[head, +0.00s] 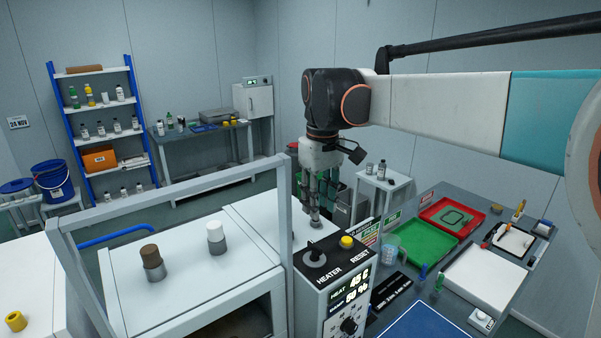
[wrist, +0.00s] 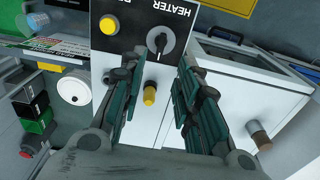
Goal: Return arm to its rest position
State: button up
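My arm reaches in from the right in the head view, with my gripper (head: 314,212) pointing down just behind the heater control box (head: 335,281). In the wrist view, my gripper (wrist: 161,62) has its two fingers spread apart with a clear gap. A small yellow-topped knob (wrist: 150,94) shows in that gap, on the white surface. Neither finger appears closed on it, and its distance from the fingers is hard to tell. Beyond the fingertips are the black heater knob (wrist: 160,41) and the yellow reset button (wrist: 109,25). No marked rest position shows.
A grey upright frame (head: 290,238) stands close left of my gripper. A white-capped post (head: 216,232) and a brown-capped post (head: 151,256) rise from the white cabinet. On the right bench are a green tray (head: 427,240) and a red tray (head: 454,210). Open air lies above the cabinet.

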jog(key=s+d+f+m+t+b, duration=0.2)
jog(key=s+d+f+b, duration=0.2)
jog(key=s+f+b, duration=0.2)
jog(key=s+d+f+m+t+b, duration=0.2)
jog(key=s+d+f+b, duration=0.2)
jog(key=s+f, duration=0.6)
jog(key=s+d+f+m+t+b, duration=0.2)
jog(key=s+f+b, duration=0.6)
jog(key=f, duration=0.4)
jog(key=shift+d+m+t, duration=0.3)
jog(key=shift+d+t, duration=0.2)
jog(key=shift+d, duration=0.6)
